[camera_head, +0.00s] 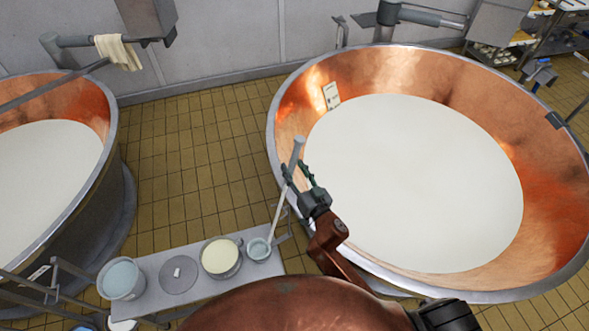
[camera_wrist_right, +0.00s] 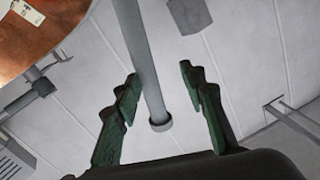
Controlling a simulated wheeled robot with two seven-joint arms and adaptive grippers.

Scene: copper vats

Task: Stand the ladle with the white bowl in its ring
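The ladle is at the right end of the bench, its long pale handle (camera_head: 279,210) rising steeply to a thicker grey end. At its foot is a small pale bowl (camera_head: 258,249). Metal bracket parts (camera_head: 284,223) show beside the handle at the bench end; I cannot tell whether the ladle sits in a ring. My right gripper (camera_head: 293,172) is at the upper handle. In the right wrist view the handle (camera_wrist_right: 141,60) passes between the open green fingers, with gaps on both sides. My left gripper is not in view.
The bench (camera_head: 157,264) also holds a bucket (camera_head: 121,281), a grey disc (camera_head: 178,274) and a pot of cream-coloured contents (camera_head: 221,258). A large copper vat of white liquid (camera_head: 415,185) stands close on the right, another (camera_head: 45,180) on the left. Tiled floor (camera_head: 200,170) lies between them.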

